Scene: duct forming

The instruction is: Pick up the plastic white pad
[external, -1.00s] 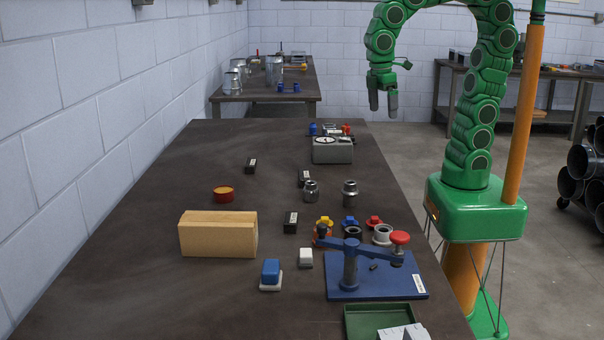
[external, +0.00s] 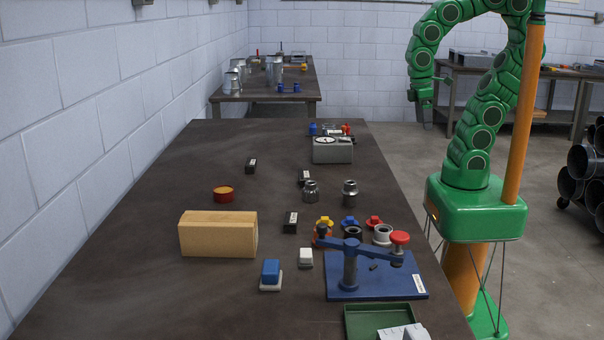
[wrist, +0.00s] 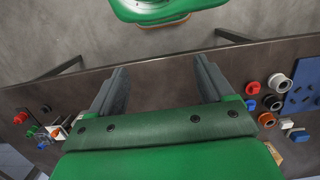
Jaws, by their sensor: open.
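A small white pad (external: 306,258) lies on the dark table, left of the blue press. A blue block on a white base (external: 271,275) sits close by at its lower left. In the wrist view, a small white piece (wrist: 287,124) at the right edge looks like the pad. My gripper (external: 424,112) hangs beyond the table's right edge, well behind and to the right of the pad. In the wrist view my gripper (wrist: 160,76) has its two fingers wide apart with nothing between them.
The blue press (external: 376,275) with a red knob stands right of the pad, near a green tray (external: 379,320). A wooden block (external: 218,234), metal fittings (external: 350,194) and a grey gauge box (external: 332,150) stand around. The table's left side is mostly clear.

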